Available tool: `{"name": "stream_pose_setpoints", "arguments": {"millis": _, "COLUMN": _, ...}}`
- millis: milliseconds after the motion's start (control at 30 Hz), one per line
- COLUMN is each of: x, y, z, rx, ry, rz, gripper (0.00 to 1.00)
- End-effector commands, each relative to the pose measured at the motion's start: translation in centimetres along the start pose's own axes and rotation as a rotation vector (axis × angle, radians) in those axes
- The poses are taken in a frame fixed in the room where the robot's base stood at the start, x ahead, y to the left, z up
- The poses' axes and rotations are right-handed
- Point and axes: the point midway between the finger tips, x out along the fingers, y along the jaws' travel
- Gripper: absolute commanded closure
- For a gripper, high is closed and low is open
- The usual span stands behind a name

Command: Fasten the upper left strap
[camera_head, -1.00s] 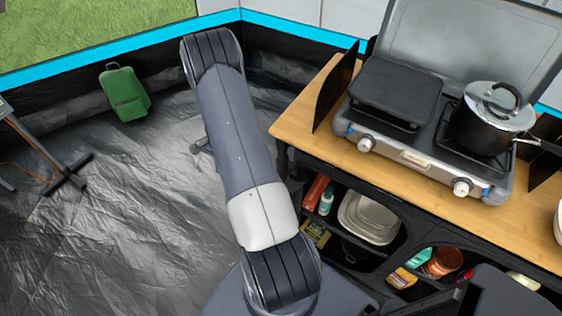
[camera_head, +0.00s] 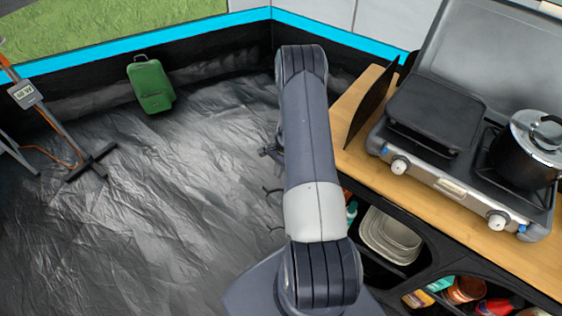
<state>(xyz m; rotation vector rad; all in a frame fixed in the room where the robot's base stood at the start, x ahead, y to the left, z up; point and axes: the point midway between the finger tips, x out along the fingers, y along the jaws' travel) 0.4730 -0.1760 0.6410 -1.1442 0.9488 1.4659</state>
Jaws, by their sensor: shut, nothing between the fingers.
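I cannot make out the upper left strap in the head view. Two thin, dark, curved pieces (camera_head: 272,190) show just left of my arm over the floor; I cannot tell whether they are straps. My arm stands in the middle of the view and hides what lies behind it, including the left end of the kitchen unit. My gripper's fingertips are not visible.
The kitchen unit's wooden top (camera_head: 355,122) carries a two-burner stove (camera_head: 450,185), a lidded pot (camera_head: 525,160) and a dark wind panel (camera_head: 372,108). White dishes (camera_head: 390,235) sit on a shelf below. A green case (camera_head: 150,85) stands by the tent wall.

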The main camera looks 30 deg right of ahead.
Motion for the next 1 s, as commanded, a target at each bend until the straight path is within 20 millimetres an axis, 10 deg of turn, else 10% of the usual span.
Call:
{"name": "stream_pose_setpoints", "arguments": {"millis": 167, "x": 2.8, "y": 0.1, "z": 0.1, "rx": 0.0, "ry": -0.002, "rz": 0.002, "gripper": 1.0}}
{"name": "stream_pose_setpoints", "arguments": {"millis": 433, "x": 3.3, "y": 0.0, "z": 3.5, "rx": -0.002, "ry": 0.0, "rz": 0.001, "gripper": 1.0}}
{"name": "stream_pose_setpoints", "arguments": {"millis": 1000, "x": 3.7, "y": 0.1, "z": 4.0, "rx": -0.01, "ry": 0.0, "rz": 0.003, "gripper": 1.0}}
